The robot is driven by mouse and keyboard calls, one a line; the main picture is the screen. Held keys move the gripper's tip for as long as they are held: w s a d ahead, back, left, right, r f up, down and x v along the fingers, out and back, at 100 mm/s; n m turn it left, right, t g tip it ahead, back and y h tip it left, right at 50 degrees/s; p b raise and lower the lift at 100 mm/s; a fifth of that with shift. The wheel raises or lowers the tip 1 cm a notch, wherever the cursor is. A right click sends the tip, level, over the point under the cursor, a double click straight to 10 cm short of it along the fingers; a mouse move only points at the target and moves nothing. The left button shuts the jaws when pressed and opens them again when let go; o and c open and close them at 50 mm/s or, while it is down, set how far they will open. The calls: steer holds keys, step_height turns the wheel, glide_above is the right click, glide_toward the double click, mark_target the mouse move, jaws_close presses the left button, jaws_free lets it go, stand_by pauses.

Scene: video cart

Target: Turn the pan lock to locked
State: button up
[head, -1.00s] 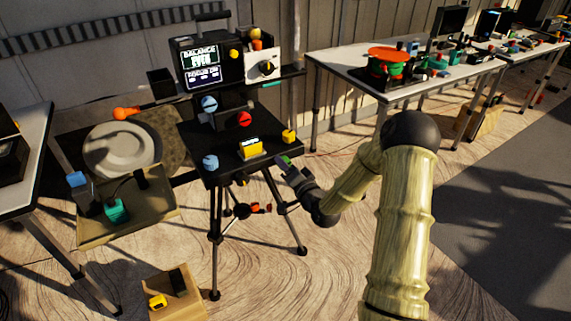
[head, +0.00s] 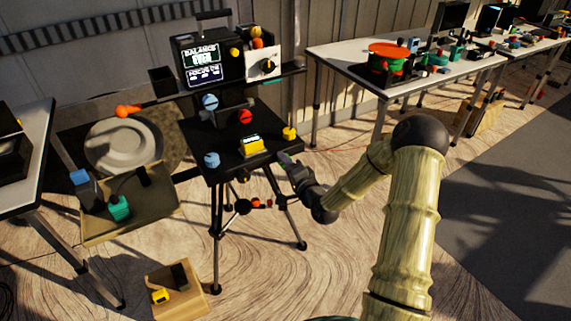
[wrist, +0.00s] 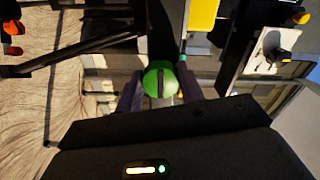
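My gripper (head: 286,161) is at the front right edge of the black cart top (head: 215,172). In the wrist view its two fingers (wrist: 160,88) stand apart, one on each side of a round green knob (wrist: 160,78) with a dark slot or bar across it. I cannot tell whether they press on it. In the head view the knob is largely hidden at the fingertips. No label reads as the pan lock, so I cannot tell for sure which control it is.
The cart carries a yellow block (head: 251,147), a yellow-orange knob (head: 289,133), a red knob (head: 245,117), blue knobs (head: 211,160) and a monitor reading "BALANCE EVEN" (head: 201,57). A wooden tray (head: 130,215) is at left. A white table (head: 440,85) stands back right.

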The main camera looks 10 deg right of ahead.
steer(key=o, duration=0.4)
steer(key=p+v, duration=0.4)
steer(key=v, duration=1.3)
steer(key=shift+s, duration=0.2)
